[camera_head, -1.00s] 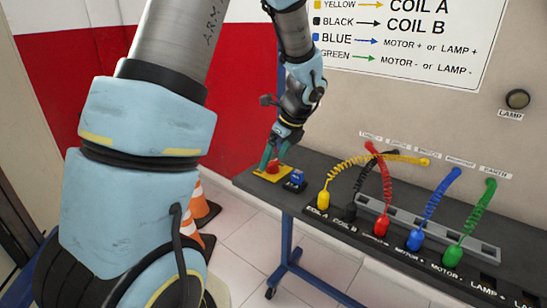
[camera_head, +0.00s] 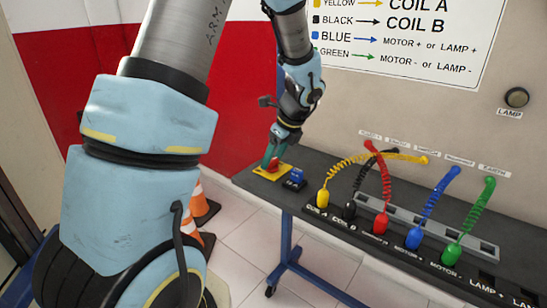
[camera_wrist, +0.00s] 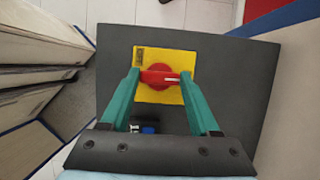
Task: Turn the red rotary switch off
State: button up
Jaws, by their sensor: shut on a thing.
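The red rotary switch (camera_wrist: 160,76) sits on a yellow plate (camera_wrist: 165,55) at the left end of the dark bench. In the wrist view its handle lies crosswise between my two green fingers. My gripper (camera_wrist: 160,78) is shut on the handle, one finger at each end. In the head view my gripper (camera_head: 272,157) reaches down onto the red switch (camera_head: 272,168), which it partly hides; the yellow plate (camera_head: 262,173) shows around it. The lettering on the plate is too small to read.
A small blue switch (camera_head: 296,176) stands just right of the yellow plate. Several coloured coiled cables, such as the red cable (camera_head: 384,190), rise from plugs along the bench (camera_head: 345,172). Orange cones (camera_head: 203,205) stand on the floor to the left.

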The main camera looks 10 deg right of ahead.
jog(key=shift+c, duration=1.3)
jog(key=shift+n, duration=0.3)
jog(key=n+p, duration=0.1)
jog(key=n+g+y+p, duration=0.1)
jog(key=n, duration=0.1)
jog(key=shift+w+d+r+n+p, duration=0.1)
jog(key=shift+r+n+p, duration=0.05)
jog(key=shift+n+p, duration=0.15)
jog(key=n+g+p, duration=0.2)
jog(key=n, duration=0.2)
jog(key=shift+w+n, duration=0.1)
jog(key=shift+n, duration=0.2)
jog(key=n+g+p, duration=0.1)
jog(key=n+g, duration=0.1)
jog(key=n, duration=0.2)
jog(key=shift+w+n, duration=0.15)
jog(key=shift+n, duration=0.15)
jog(key=shift+w+n+g+h, duration=0.1)
jog(key=shift+n+g+h, duration=0.2)
jog(key=shift+n, duration=0.85)
jog(key=shift+n+g+h, duration=0.2)
jog(key=shift+n+g, duration=0.2)
jog(key=shift+n, duration=0.75)
